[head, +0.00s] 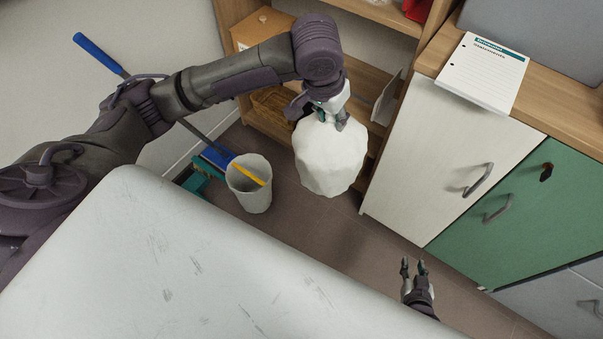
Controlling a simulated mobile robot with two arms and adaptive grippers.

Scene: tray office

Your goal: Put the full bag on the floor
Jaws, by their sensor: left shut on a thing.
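The full bag (331,158) is white, rounded and bulging. It hangs from my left gripper (327,116), which is shut on its gathered top. The bag is in front of the wooden shelf and left of the white cabinet door. Whether its bottom touches the floor (300,222) cannot be told from this view. My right gripper (413,268) is low in the picture, its two fingers apart and empty, over the floor in front of the cabinets.
A light bin (241,190) with a yellow item across it stands left of the bag. A blue-handled broom (98,54) leans behind my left arm. White and green cabinets (510,215) stand at right. A pale scratched surface (170,270) fills the lower left. Brown floor is clear between.

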